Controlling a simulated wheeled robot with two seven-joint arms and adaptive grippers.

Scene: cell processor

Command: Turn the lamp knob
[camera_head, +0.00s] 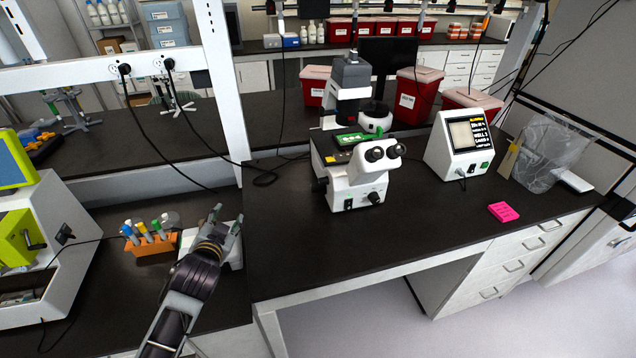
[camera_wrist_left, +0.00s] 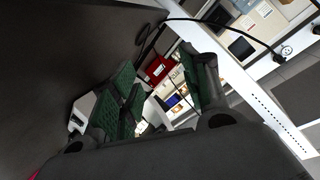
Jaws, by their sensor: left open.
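A white microscope (camera_head: 353,183) stands on the dark bench, with black eyepieces facing front and a green plate on its stage. Which one is the lamp knob is not labelled. My left gripper (camera_head: 226,219) is open and empty, well left of the microscope and apart from it. Its two dark green-padded fingers also show spread in the left wrist view (camera_wrist_left: 165,92). My right gripper is not in view.
An orange rack (camera_head: 153,244) with several tubes stands left of my left gripper. A white device (camera_head: 237,256) is partly hidden behind that gripper. A white box with a screen (camera_head: 462,146) and a pink block (camera_head: 503,212) are right of the microscope. Black cables hang behind the bench.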

